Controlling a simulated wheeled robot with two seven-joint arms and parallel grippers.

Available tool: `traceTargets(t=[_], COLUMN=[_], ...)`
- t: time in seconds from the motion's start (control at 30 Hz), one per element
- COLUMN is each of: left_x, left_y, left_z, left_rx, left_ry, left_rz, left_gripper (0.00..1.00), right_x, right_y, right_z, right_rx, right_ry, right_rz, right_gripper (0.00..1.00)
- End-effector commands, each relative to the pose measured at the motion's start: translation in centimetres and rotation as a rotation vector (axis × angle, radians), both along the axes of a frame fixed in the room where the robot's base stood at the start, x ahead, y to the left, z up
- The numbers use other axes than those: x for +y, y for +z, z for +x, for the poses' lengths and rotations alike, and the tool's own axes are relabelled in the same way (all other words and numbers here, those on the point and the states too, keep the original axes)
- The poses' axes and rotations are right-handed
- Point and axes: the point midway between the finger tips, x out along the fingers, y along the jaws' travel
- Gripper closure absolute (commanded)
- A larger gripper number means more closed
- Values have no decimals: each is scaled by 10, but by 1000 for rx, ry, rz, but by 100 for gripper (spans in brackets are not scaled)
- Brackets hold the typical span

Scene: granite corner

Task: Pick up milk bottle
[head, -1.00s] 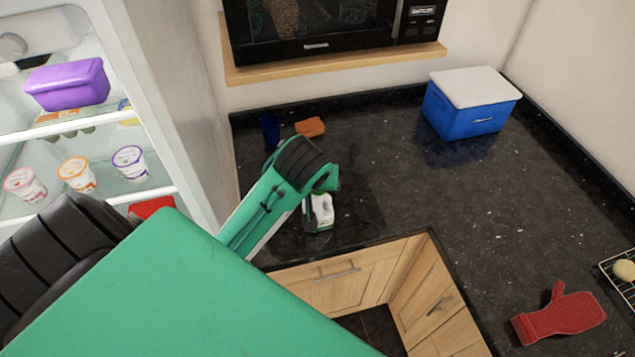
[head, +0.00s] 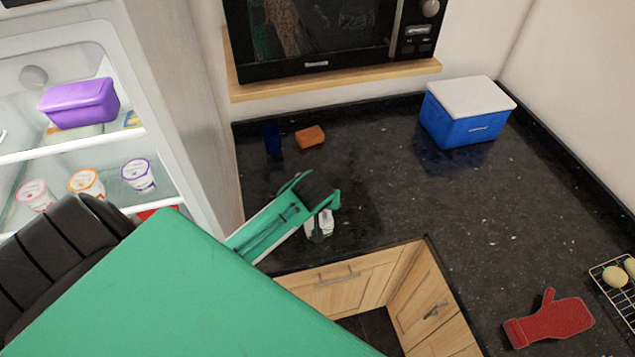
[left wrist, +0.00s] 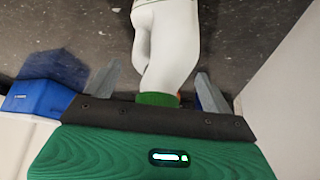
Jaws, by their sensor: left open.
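The milk bottle (head: 320,228) is white with a green cap and stands on the dark counter near its front edge. In the head view my left wrist covers much of it. In the left wrist view the bottle (left wrist: 165,45) has its handle side and green cap between the two grey fingers of my left gripper (left wrist: 158,82). The fingers are open, with a gap visible on each side of the bottle; I cannot see them touching it. My right gripper is in neither view.
A blue glass (head: 272,138) and an orange sponge (head: 310,137) stand behind the bottle. A blue cool box (head: 465,120) is at the back right. A red oven mitt (head: 550,320) lies at right. An open fridge (head: 170,90) is at left. The middle counter is clear.

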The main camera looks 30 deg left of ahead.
Motion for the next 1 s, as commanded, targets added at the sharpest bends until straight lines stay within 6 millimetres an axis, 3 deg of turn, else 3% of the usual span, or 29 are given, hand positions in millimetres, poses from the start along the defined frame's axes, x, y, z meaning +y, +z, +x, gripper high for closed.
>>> traceTargets(t=[0.27, 0.37, 0.7, 1.0], left_x=[1, 1, 0, 0], left_y=[-3, -3, -4, -4], left_z=[2, 2, 1, 0], left_rx=[-1, -1, 2, 4], left_ry=[0, 0, 0, -1], left_rz=[0, 0, -1, -1], left_gripper=[14, 30, 97, 100], right_x=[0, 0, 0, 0], right_y=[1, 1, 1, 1], right_z=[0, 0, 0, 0], right_rx=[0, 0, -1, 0], right_ry=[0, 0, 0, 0], right_rz=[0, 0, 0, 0], right_gripper=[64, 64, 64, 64])
